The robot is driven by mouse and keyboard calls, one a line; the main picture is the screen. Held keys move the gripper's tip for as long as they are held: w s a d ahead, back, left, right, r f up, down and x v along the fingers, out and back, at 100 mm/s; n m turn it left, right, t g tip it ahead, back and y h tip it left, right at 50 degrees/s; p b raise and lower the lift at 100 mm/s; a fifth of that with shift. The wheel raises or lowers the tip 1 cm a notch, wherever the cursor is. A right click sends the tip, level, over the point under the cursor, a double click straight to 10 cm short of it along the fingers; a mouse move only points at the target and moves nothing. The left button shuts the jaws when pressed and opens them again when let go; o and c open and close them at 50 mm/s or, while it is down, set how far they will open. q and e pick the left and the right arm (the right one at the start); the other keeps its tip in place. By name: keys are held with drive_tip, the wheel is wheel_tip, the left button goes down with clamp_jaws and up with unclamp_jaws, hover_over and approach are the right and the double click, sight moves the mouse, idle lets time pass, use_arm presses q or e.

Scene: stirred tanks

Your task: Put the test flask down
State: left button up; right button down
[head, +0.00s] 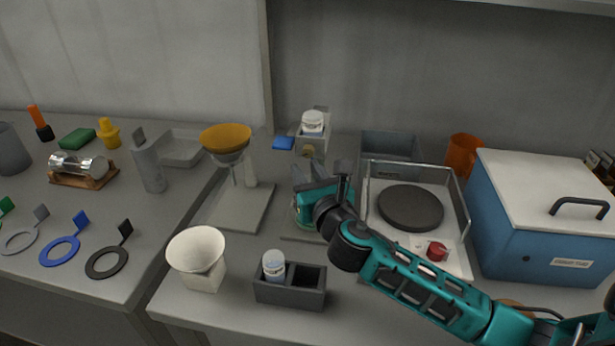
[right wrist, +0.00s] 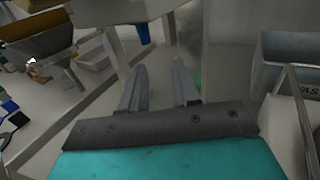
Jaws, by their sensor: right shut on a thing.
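My right gripper (head: 320,173) is above the middle of the bench, its teal body reaching in from the right. It also shows in the right wrist view (right wrist: 160,90), where its two grey fingers stand a little apart. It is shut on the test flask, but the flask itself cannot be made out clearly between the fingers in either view. A flat grey plate (head: 292,234) lies below the gripper, mostly hidden by the hand; I cannot tell whether anything touches it. My left gripper is not in view.
A clear-walled tray (head: 455,215) with a dark round plate (head: 410,207) stands right of the hand, beside a blue box (head: 535,240). A stand with a yellow-topped funnel (head: 226,138) is left. A grey rack (head: 290,295) with a white-capped bottle (head: 273,263) and a cream funnel (head: 197,255) are in front.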

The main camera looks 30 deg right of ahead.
drive_tip(key=shift+w+f, duration=0.1)
drive_tip(key=shift+f, duration=0.05)
drive_tip(key=shift+f, duration=0.15)
drive_tip(key=c, duration=0.8)
unclamp_jaws()
drive_tip(key=shift+r, duration=0.25)
drive_tip(key=shift+s+f, duration=0.1)
drive_tip(key=shift+s, duration=0.2)
drive_tip(key=s+a, duration=0.1)
drive_tip(key=s, duration=1)
drive_tip(key=shift+s+a, duration=0.15)
drive_tip(key=shift+a, duration=0.05)
